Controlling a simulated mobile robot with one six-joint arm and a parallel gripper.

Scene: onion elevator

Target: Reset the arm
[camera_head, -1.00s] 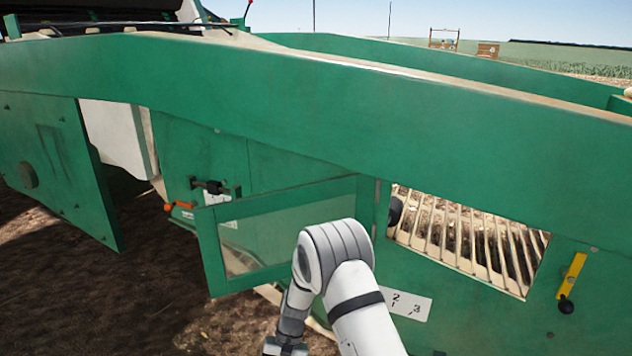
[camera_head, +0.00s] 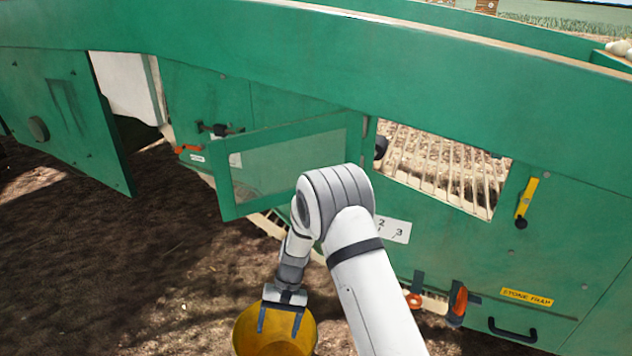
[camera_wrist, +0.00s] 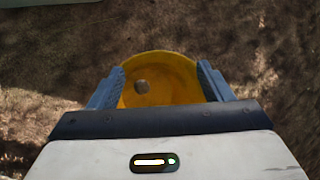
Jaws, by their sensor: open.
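My gripper (camera_head: 280,318) is open and points down above a yellow bucket (camera_head: 248,338). In the wrist view my gripper (camera_wrist: 170,88) has its two blue-grey fingers wide apart, with the yellow bucket (camera_wrist: 172,68) behind and between them. Nothing is held between the fingers. My white arm comes from the lower right and bends over in front of the green machine (camera_head: 300,50).
A framed door (camera_head: 290,165) on the machine stands swung outward beside my arm. To its right is an opening with slatted bars (camera_head: 440,165). A yellow lever (camera_head: 526,200), an orange latch (camera_head: 458,302) and a black handle (camera_head: 512,330) stick out. Bare soil (camera_head: 130,260) lies clear to the left.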

